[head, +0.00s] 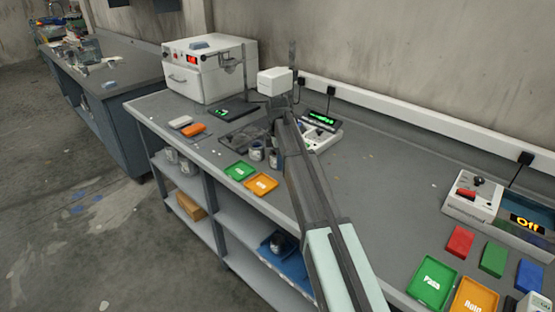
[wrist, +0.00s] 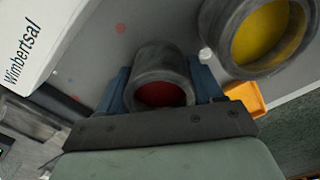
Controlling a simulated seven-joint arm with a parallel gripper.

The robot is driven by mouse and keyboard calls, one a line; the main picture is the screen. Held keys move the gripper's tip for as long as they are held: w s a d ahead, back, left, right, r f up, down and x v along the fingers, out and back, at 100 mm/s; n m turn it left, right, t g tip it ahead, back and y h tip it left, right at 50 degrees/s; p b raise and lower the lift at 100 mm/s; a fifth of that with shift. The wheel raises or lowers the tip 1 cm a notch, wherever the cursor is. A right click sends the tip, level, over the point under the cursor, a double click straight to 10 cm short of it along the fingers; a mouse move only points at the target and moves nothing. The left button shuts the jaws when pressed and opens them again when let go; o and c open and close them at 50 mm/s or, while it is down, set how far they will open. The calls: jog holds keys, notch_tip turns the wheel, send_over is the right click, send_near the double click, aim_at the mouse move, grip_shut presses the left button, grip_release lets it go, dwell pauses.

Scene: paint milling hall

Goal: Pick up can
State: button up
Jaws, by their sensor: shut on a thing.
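A grey can with red inside (wrist: 160,94) sits between the blue fingers of my gripper (wrist: 161,86) in the wrist view. The gripper is shut on it, with one finger on each side. A second grey can with yellow inside (wrist: 266,34) stands to the right, apart from the fingers. In the head view, small cans (head: 257,151) stand on the bench near the green and orange trays. My arm hides much of that spot, and the fingers cannot be made out there. I cannot tell whether the held can touches the bench.
A green tray (head: 240,171) and an orange tray (head: 262,184) lie at the bench's front edge. A white oven-like box (head: 209,70) stands at the back left. A device with a green display (head: 319,122) is behind my arm. Coloured trays and a control box (head: 473,195) are at right.

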notch_tip(320, 180, up, 9)
notch_tip(320, 180, up, 2)
send_over(252, 131)
jog(key=shift+s+a, duration=0.1)
jog(key=shift+s, duration=0.05)
jog(key=shift+f, duration=0.1)
jog(key=shift+f, duration=3.25)
jog(key=shift+f, duration=0.6)
